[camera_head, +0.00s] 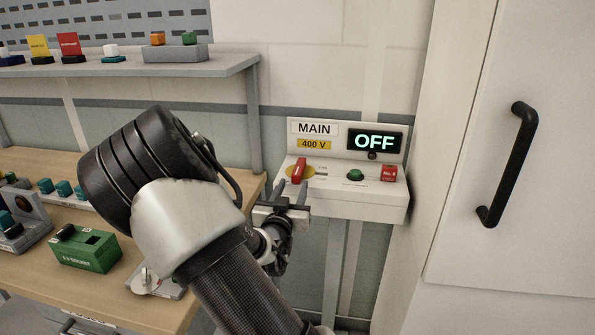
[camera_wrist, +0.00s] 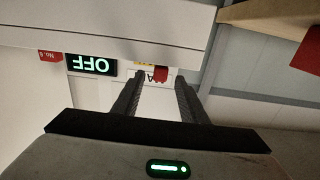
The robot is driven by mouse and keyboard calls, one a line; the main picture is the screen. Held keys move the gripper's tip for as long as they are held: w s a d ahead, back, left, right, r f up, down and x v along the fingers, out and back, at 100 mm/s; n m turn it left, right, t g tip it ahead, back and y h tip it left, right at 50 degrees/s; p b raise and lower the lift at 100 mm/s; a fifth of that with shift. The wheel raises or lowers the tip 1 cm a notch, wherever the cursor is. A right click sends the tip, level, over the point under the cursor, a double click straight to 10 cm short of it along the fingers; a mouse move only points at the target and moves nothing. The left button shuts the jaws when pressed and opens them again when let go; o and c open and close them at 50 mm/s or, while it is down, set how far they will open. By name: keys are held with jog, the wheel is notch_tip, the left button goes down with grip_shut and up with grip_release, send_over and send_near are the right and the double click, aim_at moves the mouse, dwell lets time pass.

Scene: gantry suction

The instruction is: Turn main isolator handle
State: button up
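The main isolator panel (camera_head: 385,206) is a white box with a sloped top, a "MAIN" "400 V" plate and a display (camera_head: 374,141) reading OFF. Its red handle (camera_head: 299,170) stands on a yellow disc at the panel's left. My gripper (camera_head: 291,188) is open just in front of the handle. In the wrist view the picture is upside down; the red handle (camera_wrist: 161,75) shows between the two spread fingertips, and the OFF display (camera_wrist: 91,65) lies to the left. I see no clear contact between fingers and handle; the depth gap is hard to judge.
A white cabinet with a black handle (camera_head: 509,164) stands at the right. A wooden bench with a green socket box (camera_head: 87,250) lies left, below a grey shelf (camera_head: 120,70).

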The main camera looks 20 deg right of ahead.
aim_at(299, 169)
jog(key=x, duration=1)
jog(key=shift+w+d, duration=0.15)
jog(key=shift+w, duration=0.1)
grip_shut()
